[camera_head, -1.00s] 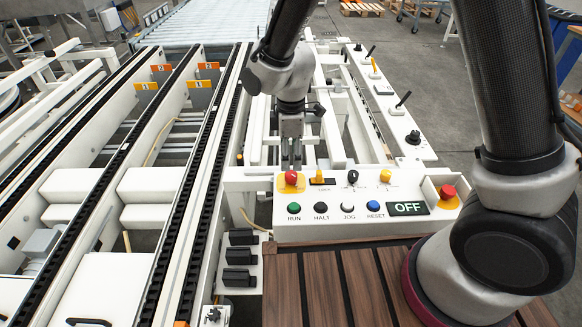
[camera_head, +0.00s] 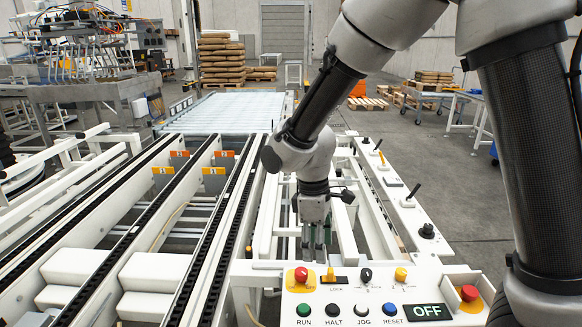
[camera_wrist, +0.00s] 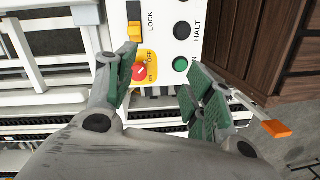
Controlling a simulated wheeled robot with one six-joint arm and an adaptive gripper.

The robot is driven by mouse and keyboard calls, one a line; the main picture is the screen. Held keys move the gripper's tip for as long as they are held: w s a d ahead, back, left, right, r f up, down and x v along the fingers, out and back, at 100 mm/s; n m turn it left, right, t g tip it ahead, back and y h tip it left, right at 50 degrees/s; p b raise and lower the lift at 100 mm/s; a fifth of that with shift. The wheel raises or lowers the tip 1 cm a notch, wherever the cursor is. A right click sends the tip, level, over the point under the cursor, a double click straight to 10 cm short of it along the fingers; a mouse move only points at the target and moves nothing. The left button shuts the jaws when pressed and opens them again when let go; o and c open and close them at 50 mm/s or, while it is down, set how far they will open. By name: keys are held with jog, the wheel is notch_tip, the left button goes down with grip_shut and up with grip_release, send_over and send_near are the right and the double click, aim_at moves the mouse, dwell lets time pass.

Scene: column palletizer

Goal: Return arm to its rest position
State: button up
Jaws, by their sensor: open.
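My gripper (camera_head: 317,246) hangs pointing down just behind the control panel (camera_head: 350,290), above the white frame. In the wrist view my gripper (camera_wrist: 163,98) is open, its green-padded fingers apart with nothing between them. The red knob (camera_wrist: 139,72) on its yellow plate shows beyond the fingers, beside the left one. The panel carries the same red knob (camera_head: 301,274), a yellow LOCK switch (camera_head: 331,274), green, black, white and blue buttons, and a display reading OFF (camera_head: 427,312). I cannot tell the exact gap between the fingertips and the panel.
Conveyor rails with black chains (camera_head: 205,215) run along the left. A red emergency button (camera_head: 469,293) sits on the panel's right. A side rail with black levers (camera_head: 413,192) stands right of my gripper. A roller conveyor (camera_head: 225,110) lies behind. Grey floor (camera_head: 465,190) is clear at right.

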jog(key=s+d+r+m+t, duration=0.2)
jog(key=s+d+r+m, duration=0.2)
jog(key=d, duration=0.5)
jog(key=s+d+r+m+t, duration=0.1)
jog(key=s+d+r+m, duration=0.3)
jog(key=d+r, duration=0.5)
jog(key=s+d+r+m+t+y, duration=0.1)
jog(key=s+d+r+m, duration=0.4)
jog(key=d, duration=0.6)
notch_tip(320, 180, up, 2)
jog(key=shift+d+m+t, duration=0.2)
jog(key=shift+m+t, duration=0.4)
jog(key=shift+t, duration=0.2)
